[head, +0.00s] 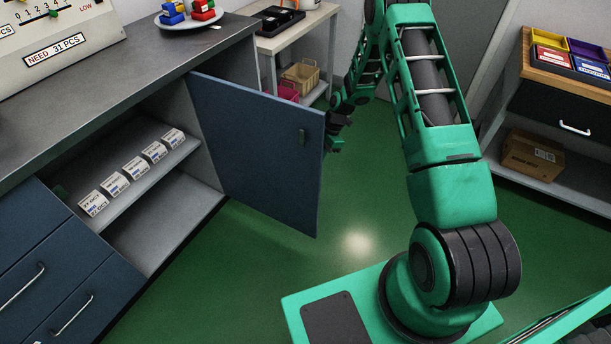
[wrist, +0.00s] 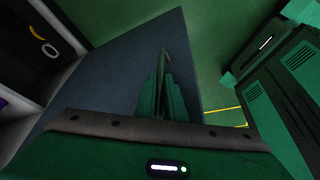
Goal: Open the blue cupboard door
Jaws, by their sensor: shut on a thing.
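The blue cupboard door (head: 255,145) stands wide open, swung out from the cupboard under the grey counter. Its inner face is toward the head camera. My gripper (head: 335,135) is at the door's free edge, mostly hidden behind the door's far face. In the wrist view, the blue door (wrist: 110,75) lies beside and beyond my gripper fingers (wrist: 161,95). They are shut on a thin upright bar, the door's handle (wrist: 165,52), though the grip itself is dark and partly hidden.
Inside the open cupboard, several white-labelled boxes (head: 132,168) stand on a shelf (head: 150,190). Blue drawers (head: 45,285) are at the left. A side table (head: 305,38) stands behind the door, and a shelf unit with a carton (head: 533,157) stands right. Green floor before the door is clear.

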